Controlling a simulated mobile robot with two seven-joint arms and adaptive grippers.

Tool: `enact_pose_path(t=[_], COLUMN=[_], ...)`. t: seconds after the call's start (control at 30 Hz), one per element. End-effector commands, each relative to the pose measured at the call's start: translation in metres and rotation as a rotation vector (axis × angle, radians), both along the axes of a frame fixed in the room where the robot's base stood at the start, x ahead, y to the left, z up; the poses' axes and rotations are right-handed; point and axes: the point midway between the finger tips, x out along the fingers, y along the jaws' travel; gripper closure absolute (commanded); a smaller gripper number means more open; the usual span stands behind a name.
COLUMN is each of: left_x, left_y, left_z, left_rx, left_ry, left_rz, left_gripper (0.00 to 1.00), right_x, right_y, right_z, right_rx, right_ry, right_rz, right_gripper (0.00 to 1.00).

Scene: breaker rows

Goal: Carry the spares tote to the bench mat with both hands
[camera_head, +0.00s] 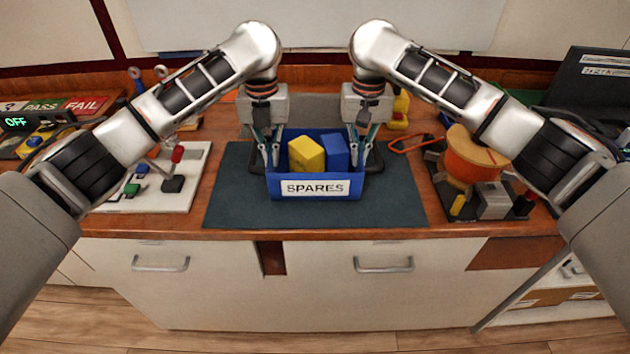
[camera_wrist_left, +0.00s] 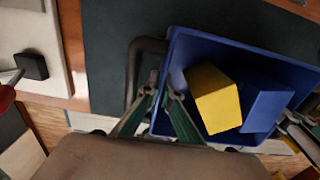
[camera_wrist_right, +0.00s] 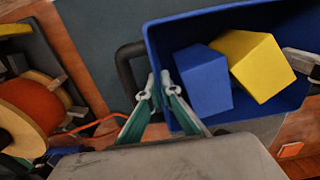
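The blue spares tote (camera_head: 357,186) sits upright over the dark bench mat (camera_head: 400,205), its SPARES label facing front. I cannot tell whether its base touches the mat. It holds a yellow block (camera_head: 306,153) and a blue block (camera_head: 335,150). My left gripper (camera_head: 269,160) is closed down across the tote's left side wall, one finger outside and one inside; the fingers show in the left wrist view (camera_wrist_left: 162,88). My right gripper (camera_head: 360,158) straddles the right wall the same way, also in the right wrist view (camera_wrist_right: 158,84). Dark loop handles (camera_wrist_right: 125,70) stick out beside the fingers.
A white board with switches (camera_head: 150,190) lies left of the mat, with an OFF display (camera_head: 16,122) and PASS/FAIL sign (camera_head: 65,106) further left. An orange cable spool (camera_head: 470,160) and a small grey block (camera_head: 493,200) stand at right. The mat's front strip is clear.

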Motion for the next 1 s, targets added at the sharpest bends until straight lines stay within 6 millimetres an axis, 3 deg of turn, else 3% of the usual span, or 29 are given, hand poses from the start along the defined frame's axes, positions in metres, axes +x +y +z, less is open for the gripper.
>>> enact_pose_path(t=[0.1, 0.17, 0.2, 0.57, 1.0], left_x=[0.001, 0.001, 0.001, 0.002, 0.001], left_y=[0.004, 0.004, 0.004, 0.003, 0.001], left_z=[-0.008, -0.006, -0.006, 0.002, 0.061], left_rx=[0.006, 0.007, 0.007, 0.006, 0.003], left_ry=[-0.001, 0.000, 0.000, -0.002, -0.001], left_rz=[0.003, 0.003, 0.003, 0.003, 0.001], left_gripper=[1.00, 0.81, 0.79, 0.79, 0.79], right_x=[0.002, 0.001, 0.001, 0.001, 0.001], right_y=[-0.003, -0.004, -0.003, -0.003, -0.002], right_z=[-0.007, -0.006, -0.005, -0.005, -0.005], right_rx=[-0.006, -0.007, -0.007, -0.006, -0.004], right_ry=[-0.001, 0.000, 0.000, 0.000, 0.000], right_rz=[-0.003, -0.003, -0.003, -0.003, -0.002], right_gripper=[1.00, 0.81, 0.79, 0.79, 0.79])
